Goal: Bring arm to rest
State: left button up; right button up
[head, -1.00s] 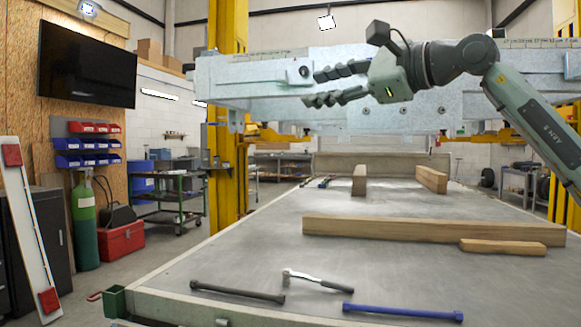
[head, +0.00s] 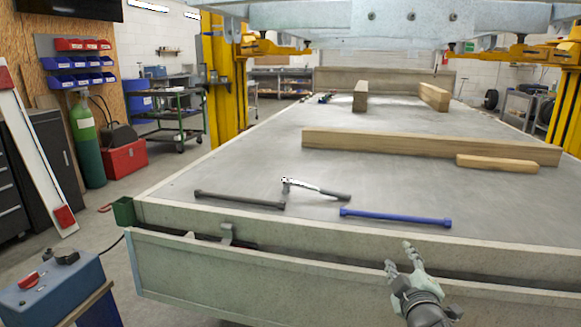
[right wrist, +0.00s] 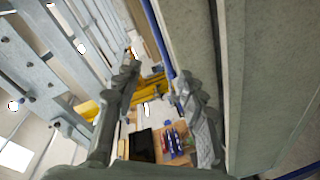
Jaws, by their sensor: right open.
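My right gripper (head: 398,255) is low in the head view, in front of the near side wall of the trailer bed (head: 240,170). Its fingers point up and are apart, with nothing between them. In the right wrist view the two fingers of the right gripper (right wrist: 158,85) are spread with empty space between them. The right arm is mostly below the head picture. My left gripper and left arm are not in view.
On the bed lie a dark bar (head: 238,200), a ratchet (head: 315,190), a blue bar (head: 395,218) and wooden beams (head: 430,147). A steel frame (head: 390,15) hangs above. A blue control box (head: 50,290) stands at lower left.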

jog(key=s+d+f+m+g, duration=0.2)
jog(key=s+f+m+g, duration=0.15)
jog(key=s+f, duration=0.6)
jog(key=s+d+f+m+g, duration=0.15)
jog(key=s+f+g, duration=0.25)
jog(key=s+f, duration=0.55)
jog(key=s+a+f+m+g, duration=0.1)
jog(key=s+f+m+g, duration=0.2)
jog(key=s+f, duration=0.9)
jog(key=s+g, duration=0.2)
jog(key=s, duration=0.1)
jog(key=shift+s+a+f+g+y, duration=0.2)
jog(key=shift+s+f+g+y, duration=0.1)
jog(key=shift+s+f+g, duration=0.05)
jog(key=shift+w, duration=0.1)
